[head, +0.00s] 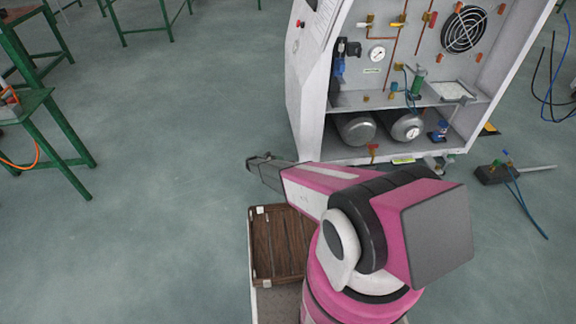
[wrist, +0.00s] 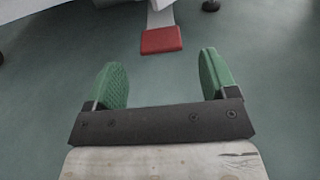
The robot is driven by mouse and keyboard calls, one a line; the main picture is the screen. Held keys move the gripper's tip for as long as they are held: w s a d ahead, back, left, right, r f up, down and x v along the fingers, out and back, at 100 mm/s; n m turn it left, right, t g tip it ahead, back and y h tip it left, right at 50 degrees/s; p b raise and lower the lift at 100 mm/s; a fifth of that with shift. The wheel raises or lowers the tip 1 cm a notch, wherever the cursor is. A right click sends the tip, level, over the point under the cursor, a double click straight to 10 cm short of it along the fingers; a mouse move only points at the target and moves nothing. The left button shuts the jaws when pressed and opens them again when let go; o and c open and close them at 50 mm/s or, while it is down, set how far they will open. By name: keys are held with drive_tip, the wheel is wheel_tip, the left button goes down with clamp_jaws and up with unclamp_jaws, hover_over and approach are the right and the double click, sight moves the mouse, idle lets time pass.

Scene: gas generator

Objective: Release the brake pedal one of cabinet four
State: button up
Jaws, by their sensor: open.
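A flat red pedal (wrist: 161,40) on a pale grey bar shows in the wrist view, straight ahead of my gripper and low over the floor. My gripper (wrist: 161,66) is open, with its two green fingers apart and nothing between them. The pedal lies beyond the fingertips, in line with the gap, and is not touched. In the head view my gripper (head: 254,161) points left, in front of the lower left of the white cabinet (head: 309,90).
The cabinet holds grey tanks (head: 355,128), a gauge and a fan. A dark device with blue hoses (head: 492,174) lies on the floor at right. Green-legged tables (head: 62,125) stand at left. Open floor (head: 190,130) lies between. Dark cabinet feet (wrist: 211,5) show in the wrist view.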

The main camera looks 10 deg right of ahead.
drive_tip(key=shift+a+r, duration=0.15)
drive_tip(key=shift+a, duration=0.9)
drive_tip(key=shift+a+r, duration=0.15)
drive_tip(key=shift+a, duration=0.9)
drive_tip(key=s+d+r+m+g+y, duration=0.2)
drive_tip(key=s+d+r+m+y, duration=0.35)
drive_tip(key=r, duration=0.75)
drive_tip(key=s+d+r+m+y, duration=0.1)
drive_tip(key=s+r+m+y, duration=0.2)
drive_tip(key=s+r, duration=0.7)
drive_tip(key=s+d+r+m+t+y, duration=0.1)
drive_tip(key=s+r+m+y, duration=0.3)
drive_tip(key=s+r, duration=0.7)
drive_tip(key=s+d+r+m+t+y, duration=0.1)
drive_tip(key=s+d+r+m+y, duration=0.2)
drive_tip(key=s+r, duration=0.8)
drive_tip(key=shift+r+m+y, duration=0.35)
drive_tip(key=shift+m+y, duration=0.1)
drive_tip(key=shift+m, duration=0.8)
